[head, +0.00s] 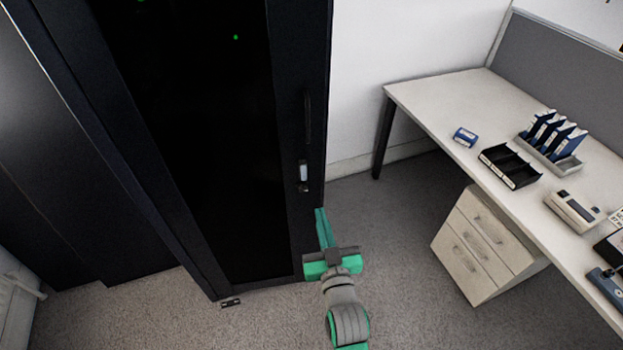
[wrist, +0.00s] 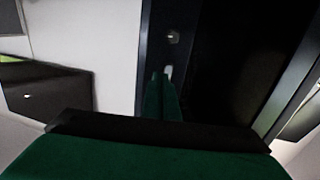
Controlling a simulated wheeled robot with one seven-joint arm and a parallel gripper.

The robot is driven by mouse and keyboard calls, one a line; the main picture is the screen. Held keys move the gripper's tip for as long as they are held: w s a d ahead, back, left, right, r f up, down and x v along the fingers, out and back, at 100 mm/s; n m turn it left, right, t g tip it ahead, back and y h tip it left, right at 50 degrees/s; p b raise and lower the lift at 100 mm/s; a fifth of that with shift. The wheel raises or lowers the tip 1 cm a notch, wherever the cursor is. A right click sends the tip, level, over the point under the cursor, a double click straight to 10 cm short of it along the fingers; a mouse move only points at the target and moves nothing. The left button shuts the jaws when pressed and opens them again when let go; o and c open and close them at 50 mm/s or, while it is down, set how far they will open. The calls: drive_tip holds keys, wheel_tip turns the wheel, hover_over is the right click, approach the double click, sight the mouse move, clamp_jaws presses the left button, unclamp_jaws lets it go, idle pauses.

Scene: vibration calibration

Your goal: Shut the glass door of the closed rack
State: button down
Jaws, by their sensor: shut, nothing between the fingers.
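The closed rack's glass door (head: 195,120) is a dark pane in a black frame in the head view, with a handle and lock (head: 303,172) on its right side. The door looks flush with the rack, but I cannot tell whether it is fully shut. My gripper (head: 321,214) is shut and empty, its green fingers together at the lower right edge of the door. The wrist view shows the fingertips (wrist: 160,75) in front of the black door frame, just below a small light lock fitting (wrist: 173,38). I cannot tell whether they touch it.
A white desk (head: 440,95) with office items stands at the right, with a drawer cabinet (head: 484,245) under it. Carpet floor (head: 385,230) is free between rack and desk. A small dark piece (head: 230,303) lies by the rack's base.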

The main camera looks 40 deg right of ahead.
sight(309, 170)
drive_tip(key=x, duration=1.4)
